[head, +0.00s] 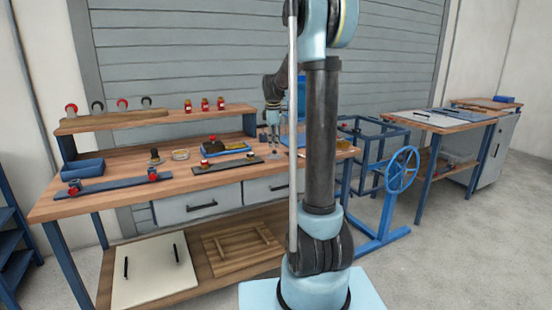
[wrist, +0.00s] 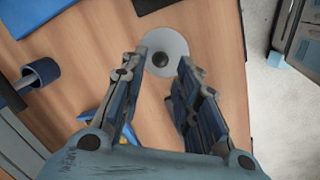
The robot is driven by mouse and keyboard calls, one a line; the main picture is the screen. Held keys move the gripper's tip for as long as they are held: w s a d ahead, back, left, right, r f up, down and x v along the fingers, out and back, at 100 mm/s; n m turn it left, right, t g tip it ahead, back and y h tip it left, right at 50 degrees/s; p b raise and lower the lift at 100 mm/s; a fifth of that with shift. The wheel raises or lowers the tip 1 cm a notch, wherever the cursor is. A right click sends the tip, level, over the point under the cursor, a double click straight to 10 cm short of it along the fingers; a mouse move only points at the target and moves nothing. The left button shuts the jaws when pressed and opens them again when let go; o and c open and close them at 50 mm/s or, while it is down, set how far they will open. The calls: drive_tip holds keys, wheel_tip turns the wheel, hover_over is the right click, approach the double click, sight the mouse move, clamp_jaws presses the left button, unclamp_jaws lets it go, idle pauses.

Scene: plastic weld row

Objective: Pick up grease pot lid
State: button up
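In the wrist view, a round grey disc with a dark knob, which looks like the grease pot lid (wrist: 179,41), lies on the wooden bench top (wrist: 218,95). My gripper (wrist: 164,60) is open, with its two fingers apart and empty. The fingertips appear on either side of the lid's near part, with the knob between them in the picture. I cannot tell how high they are above it. In the head view, my gripper (head: 272,118) points down over the right part of the bench.
In the wrist view, a dark blue cup-like part (wrist: 41,74) lies left and a dark flat thing (wrist: 153,5) lies beyond the lid. The bench edge is close on the right. In the head view, a blue tray (head: 226,149) and a blue bin (head: 82,169) are on the bench.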

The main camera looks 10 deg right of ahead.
sight(275, 153)
drive_tip(key=shift+w+f, duration=0.2)
drive_tip(key=shift+f, duration=0.65)
drive_tip(key=shift+w+f, duration=0.25)
drive_tip(key=shift+f, duration=0.6)
drive_tip(key=shift+w+f, duration=0.2)
drive_tip(key=shift+f, duration=0.65)
clamp_jaws()
